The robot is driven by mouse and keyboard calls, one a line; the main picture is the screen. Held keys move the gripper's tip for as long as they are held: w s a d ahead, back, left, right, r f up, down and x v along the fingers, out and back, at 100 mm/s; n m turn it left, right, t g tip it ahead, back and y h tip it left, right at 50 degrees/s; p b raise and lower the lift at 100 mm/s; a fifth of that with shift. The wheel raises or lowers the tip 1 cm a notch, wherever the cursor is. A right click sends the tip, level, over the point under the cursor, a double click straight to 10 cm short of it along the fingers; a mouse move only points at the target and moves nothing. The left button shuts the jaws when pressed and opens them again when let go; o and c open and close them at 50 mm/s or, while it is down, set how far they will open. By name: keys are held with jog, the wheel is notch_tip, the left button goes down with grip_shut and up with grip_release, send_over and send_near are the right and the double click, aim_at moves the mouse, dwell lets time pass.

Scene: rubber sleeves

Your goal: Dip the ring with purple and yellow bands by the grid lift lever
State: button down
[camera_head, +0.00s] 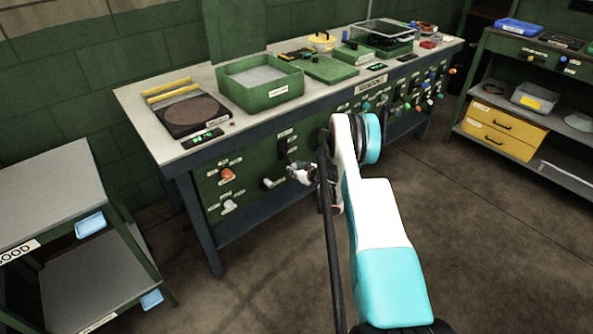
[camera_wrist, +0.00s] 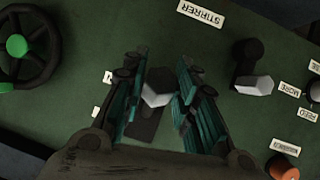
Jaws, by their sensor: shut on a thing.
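My gripper (camera_head: 303,174) is at the green front panel of the bench. In the wrist view its two teal-padded fingers (camera_wrist: 160,92) are shut on a dark lever with a pale grey tip (camera_wrist: 156,94). The labels beside this lever are mostly hidden by a finger, so I cannot read its name. A green open-topped box (camera_head: 259,103) with a grey inside stands on the bench above the panel. I cannot make out a ring with purple and yellow bands in either view.
In the wrist view, another pale-tipped lever (camera_wrist: 253,82), an orange knob (camera_wrist: 282,167) and a black handwheel (camera_wrist: 30,47) are nearby. A dark round plate (camera_head: 191,112) lies on the bench (camera_head: 133,96). A shelf stands at left (camera_head: 45,190), another with yellow drawers (camera_head: 500,128) at right. Open floor lies between.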

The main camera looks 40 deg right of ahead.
jog(key=c, duration=1.2)
grip_release()
jog(key=shift+w+f, duration=0.1)
jog(key=shift+c, duration=0.2)
jog(key=v, duration=0.7)
jog(key=shift+s, duration=0.25)
